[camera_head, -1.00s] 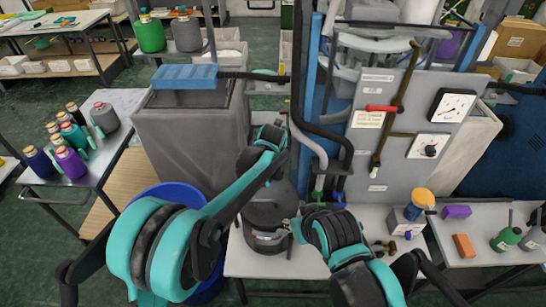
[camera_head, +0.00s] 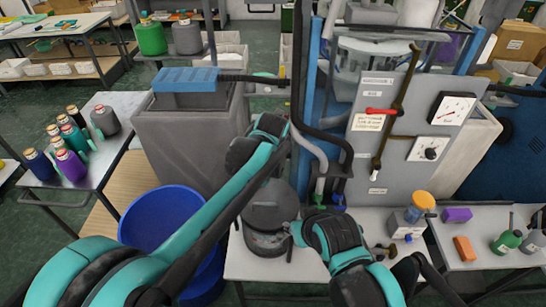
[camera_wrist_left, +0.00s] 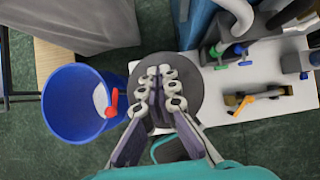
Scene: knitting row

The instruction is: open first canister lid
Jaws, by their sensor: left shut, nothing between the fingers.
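A dark grey round canister (camera_head: 268,243) stands upright on the light bench near the middle of the head view. Its broad dark lid (camera_head: 270,203) covers the top; it shows as a dark disc (camera_wrist_left: 192,88) in the left wrist view. My left gripper (camera_wrist_left: 163,72) is shut and empty above this disc, pointing down; whether it touches cannot be told. In the head view the left fingers are hidden behind my arm. My right gripper (camera_head: 291,232) is against or close beside the canister's right side; its fingers are too small to read.
A blue bucket (camera_head: 155,217) stands left of the canister, and a grey bin (camera_head: 190,150) stands behind it. A control panel (camera_head: 395,165) with a red lever (camera_head: 381,111) rises at right. An orange-topped item (camera_head: 418,201) and an orange block (camera_head: 464,248) lie to the right.

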